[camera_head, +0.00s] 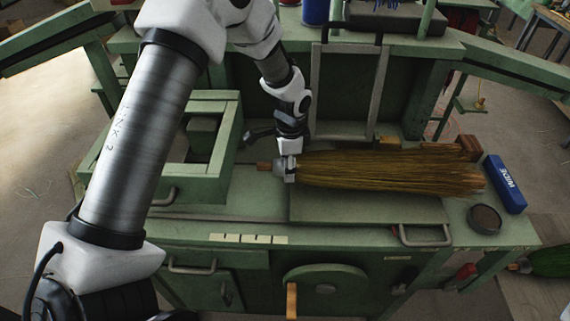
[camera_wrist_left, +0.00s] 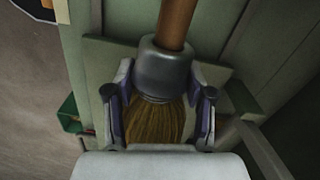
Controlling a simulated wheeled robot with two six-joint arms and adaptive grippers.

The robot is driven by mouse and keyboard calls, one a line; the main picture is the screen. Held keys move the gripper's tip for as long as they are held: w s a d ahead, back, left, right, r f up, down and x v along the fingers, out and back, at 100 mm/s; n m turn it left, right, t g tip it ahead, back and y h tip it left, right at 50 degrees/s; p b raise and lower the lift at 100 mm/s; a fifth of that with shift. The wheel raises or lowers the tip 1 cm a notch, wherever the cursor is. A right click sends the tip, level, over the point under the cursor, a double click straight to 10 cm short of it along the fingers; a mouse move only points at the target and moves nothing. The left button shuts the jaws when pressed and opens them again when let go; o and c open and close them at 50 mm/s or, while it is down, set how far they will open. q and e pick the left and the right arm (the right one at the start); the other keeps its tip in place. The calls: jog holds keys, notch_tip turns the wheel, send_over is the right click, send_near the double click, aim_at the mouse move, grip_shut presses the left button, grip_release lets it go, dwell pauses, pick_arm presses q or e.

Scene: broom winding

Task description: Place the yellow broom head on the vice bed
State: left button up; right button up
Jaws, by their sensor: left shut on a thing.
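The yellow-brown broom head (camera_head: 390,172) lies sideways over the green bench top, its bristles pointing right and its grey collar and short wooden handle stub at the left. My left gripper (camera_head: 287,168) is shut on it at the collar end. In the left wrist view the fingers (camera_wrist_left: 168,115) flank the bristles just below the grey collar (camera_wrist_left: 163,70), with the wooden handle (camera_wrist_left: 177,22) beyond. The flat green bed plate (camera_head: 365,207) shows in front of the bristles. I cannot tell whether the broom head touches it. My right gripper is not in view.
A blue box (camera_head: 505,184) and a dark round tin (camera_head: 484,219) stand at the right end of the bench. A green open frame (camera_head: 222,150) stands left of the gripper. A metal handle (camera_head: 425,236) juts from the front edge.

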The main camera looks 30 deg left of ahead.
pick_arm(q)
jog(key=shift+w+a+r, duration=0.1)
jog(key=shift+w+a, duration=0.1)
jog(key=shift+a, duration=0.45)
jog(key=shift+s+a+f+p, duration=0.1)
jog(key=shift+f+p, duration=0.1)
jog(key=shift+p, duration=0.1)
notch_tip(320, 180, down, 3)
jog(key=shift+r+p, duration=0.2)
jog(key=shift+p, duration=0.45)
jog(key=shift+f, duration=0.4)
jog(key=o, duration=1.4)
jog(key=shift+r, duration=0.15)
